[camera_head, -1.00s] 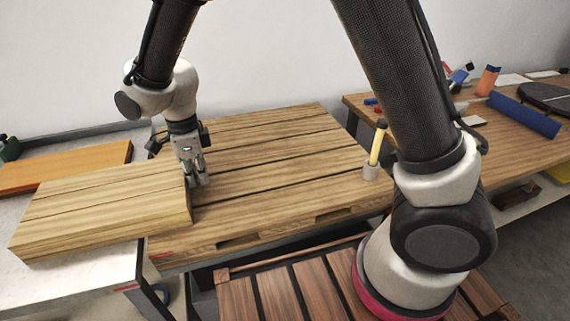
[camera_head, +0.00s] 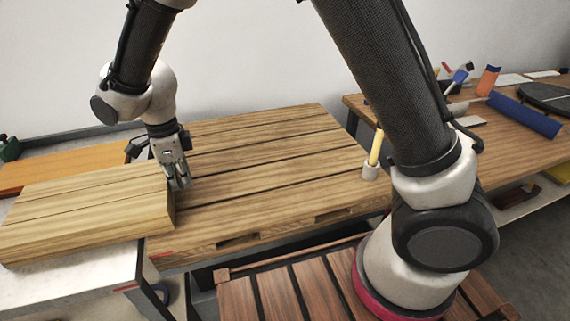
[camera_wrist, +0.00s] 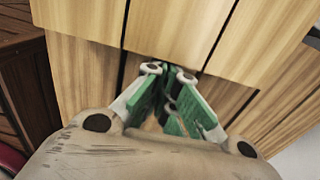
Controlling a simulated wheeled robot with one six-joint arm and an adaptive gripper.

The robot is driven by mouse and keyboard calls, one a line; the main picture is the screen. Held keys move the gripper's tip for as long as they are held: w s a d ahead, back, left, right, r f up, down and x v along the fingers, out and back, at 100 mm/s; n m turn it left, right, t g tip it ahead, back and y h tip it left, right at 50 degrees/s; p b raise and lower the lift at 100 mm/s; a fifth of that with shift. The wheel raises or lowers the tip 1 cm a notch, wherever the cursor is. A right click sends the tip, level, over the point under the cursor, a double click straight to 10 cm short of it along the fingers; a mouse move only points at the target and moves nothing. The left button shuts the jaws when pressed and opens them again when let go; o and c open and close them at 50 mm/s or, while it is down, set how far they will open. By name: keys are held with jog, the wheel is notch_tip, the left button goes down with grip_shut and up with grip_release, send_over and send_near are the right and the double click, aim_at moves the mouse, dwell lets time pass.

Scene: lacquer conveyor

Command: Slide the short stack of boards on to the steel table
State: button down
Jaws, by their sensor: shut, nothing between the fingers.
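The short stack of boards (camera_head: 85,215) is a pale wooden block with plank lines on top. It lies at the left, mostly over the steel table (camera_head: 95,280), with its right end still over the edge of the wooden pallet-like top (camera_head: 270,170). My gripper (camera_head: 181,184) is shut and empty, low at the right end of the stack, its fingers against or very close to that end. In the wrist view the green-padded fingers (camera_wrist: 168,85) are together in front of the wood of the stack (camera_wrist: 180,28). The exact contact is hidden.
An orange board (camera_head: 70,167) lies behind the stack on the left. A small cup with a yellow-handled tool (camera_head: 371,170) stands at the pallet top's right. A wooden bench (camera_head: 500,140) with a blue roll is further right. A dark slatted surface (camera_head: 290,297) is in front.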

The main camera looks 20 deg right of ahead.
aim_at(122, 188)
jog(key=shift+s+a, duration=0.15)
jog(key=shift+a, duration=3.65)
jog(key=shift+s+a, duration=0.1)
jog(key=shift+a, duration=3.7)
jog(key=shift+d, duration=1.05)
jog(key=shift+r, duration=3.05)
